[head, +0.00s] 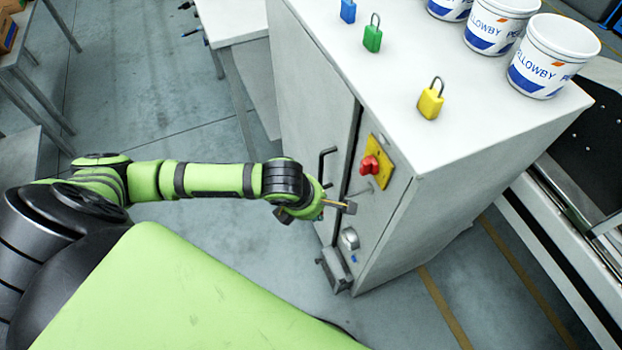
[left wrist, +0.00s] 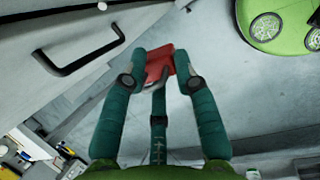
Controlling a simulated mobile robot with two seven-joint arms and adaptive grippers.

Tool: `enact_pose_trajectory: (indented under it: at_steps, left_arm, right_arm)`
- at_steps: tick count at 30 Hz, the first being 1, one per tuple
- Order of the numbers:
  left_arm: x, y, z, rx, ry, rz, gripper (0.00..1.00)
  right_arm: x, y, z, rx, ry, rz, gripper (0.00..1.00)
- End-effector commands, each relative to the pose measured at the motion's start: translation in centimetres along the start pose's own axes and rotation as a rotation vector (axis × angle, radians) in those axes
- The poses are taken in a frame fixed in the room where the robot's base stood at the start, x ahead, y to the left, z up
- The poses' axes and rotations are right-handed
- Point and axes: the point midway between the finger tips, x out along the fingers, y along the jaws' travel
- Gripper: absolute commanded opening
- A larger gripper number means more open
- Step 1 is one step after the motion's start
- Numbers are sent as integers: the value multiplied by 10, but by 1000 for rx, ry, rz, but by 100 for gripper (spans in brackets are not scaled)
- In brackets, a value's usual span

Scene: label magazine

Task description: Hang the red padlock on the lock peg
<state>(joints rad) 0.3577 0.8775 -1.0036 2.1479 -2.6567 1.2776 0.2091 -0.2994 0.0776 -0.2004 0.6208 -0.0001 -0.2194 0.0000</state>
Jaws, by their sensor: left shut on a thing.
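My left gripper (head: 325,205) is in front of the grey cabinet, close to its black door handle. The padlock cannot be made out in the head view. On the cabinet front, a red rotary knob (head: 370,165) sits on a yellow plate (head: 381,158). A thin grey rod (head: 359,190) just below the knob may be the lock peg. My right gripper is not in view.
The cabinet top (head: 400,125) carries a blue padlock (head: 348,11), a green padlock (head: 372,38), a yellow padlock (head: 430,103) and several white tubs (head: 550,60). The black door handle (head: 323,165) sticks out beside my gripper and shows in the left wrist view (left wrist: 78,62).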

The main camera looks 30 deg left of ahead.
Motion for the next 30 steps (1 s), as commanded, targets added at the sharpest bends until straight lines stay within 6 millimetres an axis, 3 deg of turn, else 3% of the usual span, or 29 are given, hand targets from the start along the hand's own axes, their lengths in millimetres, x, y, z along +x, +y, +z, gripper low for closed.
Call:
enact_pose_trajectory:
  at_steps: [30]
  left_arm:
    - [26,9,56,2,-3,-3,0]
  right_arm:
    - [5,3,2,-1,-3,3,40]
